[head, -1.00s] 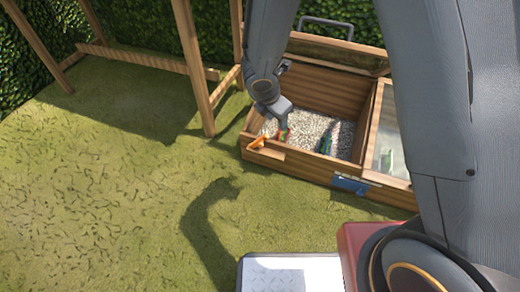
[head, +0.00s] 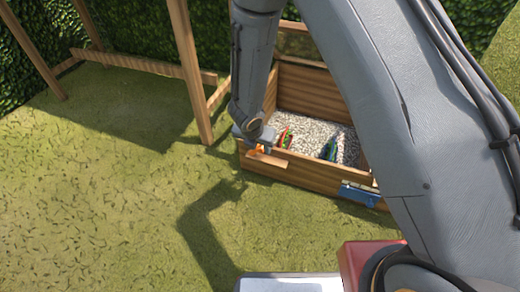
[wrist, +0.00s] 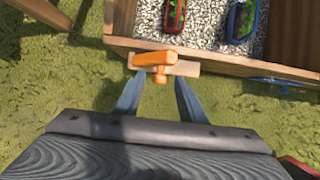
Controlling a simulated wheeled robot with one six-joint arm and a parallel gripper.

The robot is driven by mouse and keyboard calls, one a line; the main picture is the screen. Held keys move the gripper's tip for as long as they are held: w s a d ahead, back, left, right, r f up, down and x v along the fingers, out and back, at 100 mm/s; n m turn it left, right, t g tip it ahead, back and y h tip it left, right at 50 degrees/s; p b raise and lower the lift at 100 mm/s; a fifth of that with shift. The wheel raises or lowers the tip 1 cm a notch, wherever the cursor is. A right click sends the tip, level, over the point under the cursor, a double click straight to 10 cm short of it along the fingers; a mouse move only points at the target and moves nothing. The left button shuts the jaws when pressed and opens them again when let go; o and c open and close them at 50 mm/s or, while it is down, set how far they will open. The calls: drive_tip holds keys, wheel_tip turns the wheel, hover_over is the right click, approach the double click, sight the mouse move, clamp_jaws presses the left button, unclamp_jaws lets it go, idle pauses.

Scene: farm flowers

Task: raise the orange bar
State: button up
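The orange bar (wrist: 153,58) lies across a small wooden ledge (wrist: 188,68) on the outside of the wooden box's wall, with a short orange stub pointing toward my gripper. In the head view the orange bar (head: 253,151) shows only partly, below my gripper. My gripper (wrist: 158,82) is open, its two grey fingers apart on either side of the stub's line. The fingertips end close to the bar; I cannot tell whether they touch it. Nothing is held.
The wooden box (head: 310,172) holds pale gravel, a red-rimmed tray (wrist: 174,16) and a blue-rimmed tray (wrist: 241,20) with green plants. A blue latch (head: 360,194) sits on its front wall. A wooden post (head: 190,70) stands to the left. Open grass lies in front.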

drive_tip(key=shift+w+f, duration=0.1)
drive_tip(key=shift+f, duration=0.15)
clamp_jaws()
